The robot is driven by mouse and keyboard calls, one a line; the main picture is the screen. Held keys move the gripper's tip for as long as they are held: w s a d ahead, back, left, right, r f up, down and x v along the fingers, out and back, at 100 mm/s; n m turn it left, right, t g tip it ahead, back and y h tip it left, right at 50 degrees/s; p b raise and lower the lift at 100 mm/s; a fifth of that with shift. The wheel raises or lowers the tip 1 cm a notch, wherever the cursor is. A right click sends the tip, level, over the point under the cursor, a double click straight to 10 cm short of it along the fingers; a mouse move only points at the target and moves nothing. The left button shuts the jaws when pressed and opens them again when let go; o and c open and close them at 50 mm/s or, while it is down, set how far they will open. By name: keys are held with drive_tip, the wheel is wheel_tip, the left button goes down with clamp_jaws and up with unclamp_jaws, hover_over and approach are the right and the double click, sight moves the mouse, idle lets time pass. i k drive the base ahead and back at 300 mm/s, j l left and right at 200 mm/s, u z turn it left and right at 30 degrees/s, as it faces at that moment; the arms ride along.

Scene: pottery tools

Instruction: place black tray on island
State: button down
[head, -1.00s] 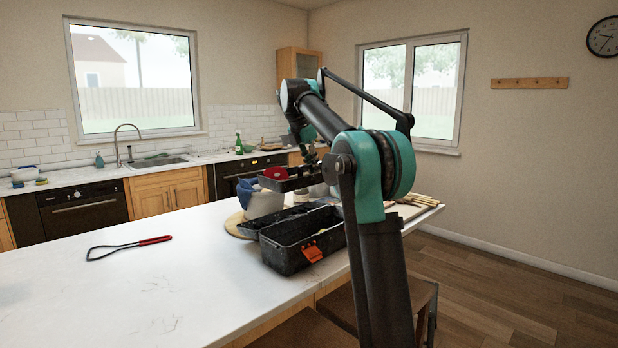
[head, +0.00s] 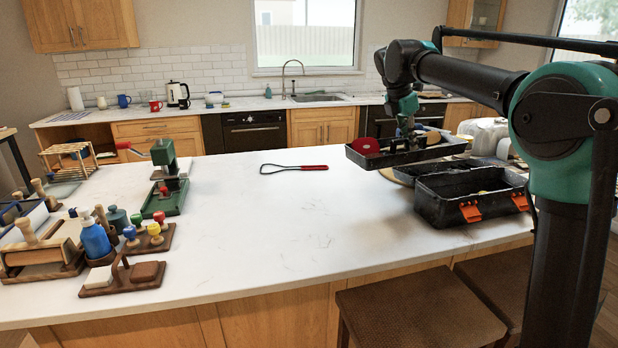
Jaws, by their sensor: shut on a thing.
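The black tray (head: 375,161) is a shallow rectangular tray with a red round thing (head: 365,146) at its left end. My gripper (head: 407,139) is above the middle of the tray and shut on it, though my arm partly hides the grip. The tray is held roughly level over the right part of the white island (head: 270,230), beside and above an open black toolbox (head: 440,207) with orange latches.
A red-handled wire loop tool (head: 293,168) lies on the island's middle. A green press (head: 166,180), stamps and a blue bottle (head: 94,238) crowd the left. The island's centre and front are clear. Stools (head: 420,308) stand at the front right.

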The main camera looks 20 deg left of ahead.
sight(276, 183)
drive_tip(key=j, duration=0.45)
drive_tip(key=k+j+z, duration=0.1)
drive_tip(key=j, duration=0.35)
drive_tip(key=k+j, duration=0.15)
drive_tip(key=j, duration=0.7)
drive_tip(key=i+j+z, duration=0.1)
drive_tip(key=j, duration=0.55)
drive_tip(key=j+z, duration=0.1)
drive_tip(key=j, duration=0.55)
